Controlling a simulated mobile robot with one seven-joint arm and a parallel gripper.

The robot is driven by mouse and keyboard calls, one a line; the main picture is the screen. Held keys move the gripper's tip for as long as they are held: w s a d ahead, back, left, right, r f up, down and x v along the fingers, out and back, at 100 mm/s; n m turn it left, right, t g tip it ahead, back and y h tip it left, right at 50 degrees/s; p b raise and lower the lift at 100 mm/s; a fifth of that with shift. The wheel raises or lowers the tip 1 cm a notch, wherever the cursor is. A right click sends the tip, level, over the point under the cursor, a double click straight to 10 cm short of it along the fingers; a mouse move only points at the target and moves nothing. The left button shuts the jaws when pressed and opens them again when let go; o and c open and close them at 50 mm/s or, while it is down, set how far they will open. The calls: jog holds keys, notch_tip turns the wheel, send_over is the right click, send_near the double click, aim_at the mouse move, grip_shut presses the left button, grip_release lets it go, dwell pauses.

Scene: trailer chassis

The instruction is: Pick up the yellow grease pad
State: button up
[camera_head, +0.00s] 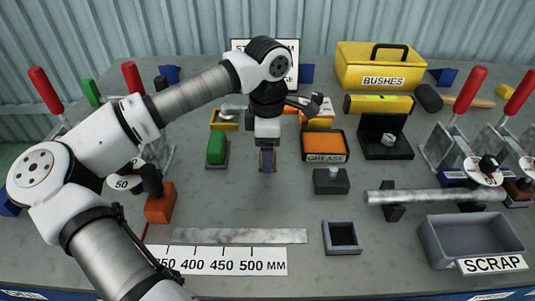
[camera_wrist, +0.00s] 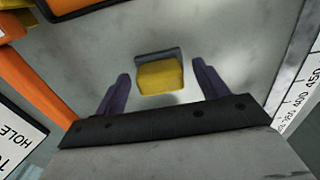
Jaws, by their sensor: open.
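The yellow grease pad (camera_wrist: 160,77) shows in the wrist view as a small yellow block with a dark grey piece (camera_wrist: 158,54) along its far edge. It lies between the lines of my two purple fingers, with a gap on each side. My gripper (camera_wrist: 160,74) is open and empty, and neither finger appears to touch the pad. In the head view my gripper (camera_head: 267,167) points down over the middle of the bench. I cannot make out the pad there; my gripper may hide it.
The orange GREASE tray (camera_head: 325,146) stands right of my gripper. A green block (camera_head: 217,150) stands to its left, and a grey block with a knob (camera_head: 331,181) to its right. The ruler (camera_head: 222,261) and metal strip (camera_head: 238,236) lie in front.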

jog(key=c, duration=1.1)
jog(key=shift+c, duration=0.2)
jog(key=shift+r, duration=0.1)
notch_tip(320, 180, up, 20)
jog(key=shift+p, duration=0.3)
jog(key=o, duration=0.5)
jog(key=c, duration=0.3)
